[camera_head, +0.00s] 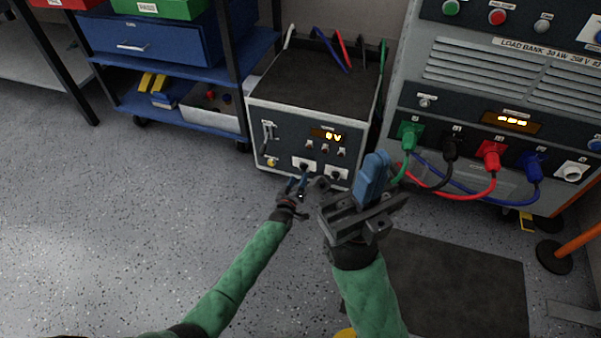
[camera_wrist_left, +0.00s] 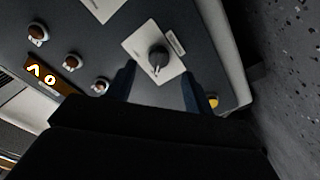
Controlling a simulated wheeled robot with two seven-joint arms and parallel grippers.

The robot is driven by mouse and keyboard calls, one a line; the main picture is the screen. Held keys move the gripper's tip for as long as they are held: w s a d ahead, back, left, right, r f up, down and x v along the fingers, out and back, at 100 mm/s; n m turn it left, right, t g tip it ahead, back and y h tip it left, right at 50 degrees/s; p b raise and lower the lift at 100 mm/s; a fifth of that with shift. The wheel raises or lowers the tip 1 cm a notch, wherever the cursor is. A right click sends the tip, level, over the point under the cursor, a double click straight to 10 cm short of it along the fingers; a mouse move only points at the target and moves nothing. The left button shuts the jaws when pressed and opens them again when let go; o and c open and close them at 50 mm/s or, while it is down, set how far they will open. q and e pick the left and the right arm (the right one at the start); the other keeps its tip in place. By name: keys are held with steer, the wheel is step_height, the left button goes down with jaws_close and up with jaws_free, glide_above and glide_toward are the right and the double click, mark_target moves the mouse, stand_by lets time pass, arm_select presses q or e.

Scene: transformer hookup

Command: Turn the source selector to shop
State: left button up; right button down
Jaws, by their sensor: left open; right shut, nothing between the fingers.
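The transformer box (camera_head: 318,95) stands on the floor, with its dark front panel facing me. A black rotary knob on a white plate (camera_head: 303,163) sits low on that panel; I take it for the source selector, but its lettering is unreadable. In the left wrist view the knob (camera_wrist_left: 158,55) has a pale mark pointing toward the gripper. My left gripper (camera_head: 298,185) is open just in front of the panel. Its two blue fingers (camera_wrist_left: 158,88) straddle the knob's line, with no visible contact. My right gripper (camera_head: 372,178) is shut and empty, held up nearer the camera.
A second white plate (camera_head: 337,175) lies right of the knob, with several small knobs and a lit display above. A yellow part (camera_head: 271,161) is at the panel's lower left. The load bank (camera_head: 500,110) with coloured cables stands right. A blue shelf cart (camera_head: 170,60) stands left.

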arm_select(q)
steer(key=v, duration=0.3)
steer(key=shift+s+p, duration=0.1)
steer(key=shift+p, duration=0.2)
stand_by(0.3)
